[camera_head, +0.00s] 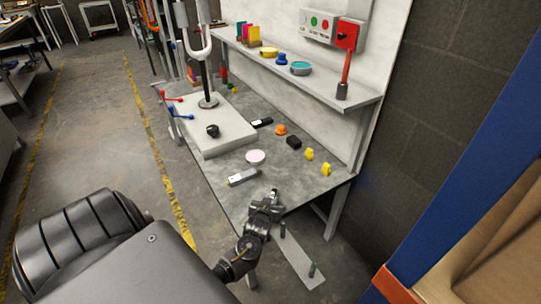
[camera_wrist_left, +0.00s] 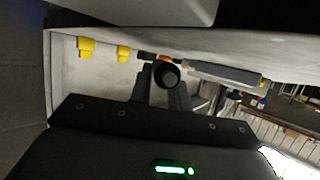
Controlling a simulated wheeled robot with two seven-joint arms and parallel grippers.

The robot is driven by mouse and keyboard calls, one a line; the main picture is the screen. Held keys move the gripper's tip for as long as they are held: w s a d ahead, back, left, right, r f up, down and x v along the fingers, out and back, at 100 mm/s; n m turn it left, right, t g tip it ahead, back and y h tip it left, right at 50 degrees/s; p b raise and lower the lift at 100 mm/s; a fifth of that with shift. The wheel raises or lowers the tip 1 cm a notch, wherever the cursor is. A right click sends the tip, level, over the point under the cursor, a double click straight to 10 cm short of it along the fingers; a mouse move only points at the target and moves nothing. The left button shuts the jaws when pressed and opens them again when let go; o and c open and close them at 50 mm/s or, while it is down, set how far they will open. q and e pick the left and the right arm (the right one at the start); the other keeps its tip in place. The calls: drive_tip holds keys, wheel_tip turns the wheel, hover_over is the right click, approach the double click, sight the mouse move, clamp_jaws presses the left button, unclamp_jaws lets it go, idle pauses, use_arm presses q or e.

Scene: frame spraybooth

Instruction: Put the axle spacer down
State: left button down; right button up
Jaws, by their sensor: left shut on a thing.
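My left gripper (camera_head: 266,207) is at the near end of the grey workbench (camera_head: 288,178). In the left wrist view its fingers (camera_wrist_left: 165,88) are shut on a small dark round piece with a black end face (camera_wrist_left: 168,75), which I take to be the axle spacer. In the head view the held piece is a small dark shape (camera_head: 275,193) at the fingertips. It appears clear of the bench top, but the height is hard to tell. My right gripper is not in view.
A silver block (camera_head: 242,177), a pale pink disc (camera_head: 255,157), a black block (camera_head: 294,142), an orange knob (camera_head: 281,130) and yellow pieces (camera_head: 309,154) (camera_head: 326,169) lie on the bench. A raised shelf (camera_head: 318,88) runs behind. The bench's near right part is bare.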

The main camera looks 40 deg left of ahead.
use_arm(q)
drive_tip(key=shift+f, duration=0.6)
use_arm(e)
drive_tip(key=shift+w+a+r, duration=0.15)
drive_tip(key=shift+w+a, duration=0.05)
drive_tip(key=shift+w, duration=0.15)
use_arm(q)
drive_tip(key=shift+f, duration=0.15)
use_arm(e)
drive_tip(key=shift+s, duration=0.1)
use_arm(q)
drive_tip(key=c, duration=1.7)
unclamp_jaws()
drive_tip(key=o, duration=0.4)
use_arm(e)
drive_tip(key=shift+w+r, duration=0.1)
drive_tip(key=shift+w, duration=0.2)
use_arm(q)
drive_tip(key=p+v, duration=0.1)
drive_tip(key=v, duration=1.1)
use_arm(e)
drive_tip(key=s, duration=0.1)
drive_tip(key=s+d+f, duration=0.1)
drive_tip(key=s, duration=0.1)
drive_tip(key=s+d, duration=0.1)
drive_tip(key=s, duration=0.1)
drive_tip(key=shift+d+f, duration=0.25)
